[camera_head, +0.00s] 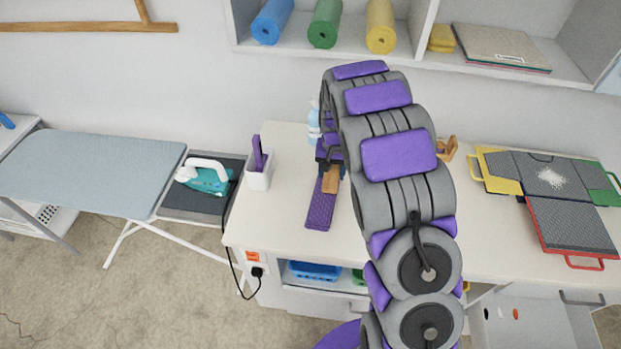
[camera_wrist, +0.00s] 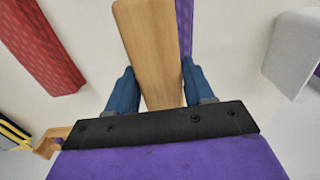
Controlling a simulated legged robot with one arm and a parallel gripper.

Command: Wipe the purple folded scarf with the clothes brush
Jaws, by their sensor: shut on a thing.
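The purple folded scarf (camera_head: 320,211) is a long narrow strip lying flat on the white table. A purple sliver of it also shows beside the brush in the wrist view (camera_wrist: 184,14). My gripper (camera_head: 328,172) is over the scarf's far end, its blue fingers (camera_wrist: 155,88) shut on the clothes brush. The brush's plain wooden back shows in the wrist view (camera_wrist: 150,50) and a small part in the head view (camera_head: 331,180). Its bristle side is hidden, and I cannot tell whether it touches the scarf.
A white cup (camera_head: 259,180) with a purple item stands left of the scarf. A red patterned strip (camera_wrist: 42,45) lies on the brush's other side. A wooden object (camera_head: 447,149) and a folding board (camera_head: 550,178) are to the right. An iron (camera_head: 208,180) sits beyond the table's left edge.

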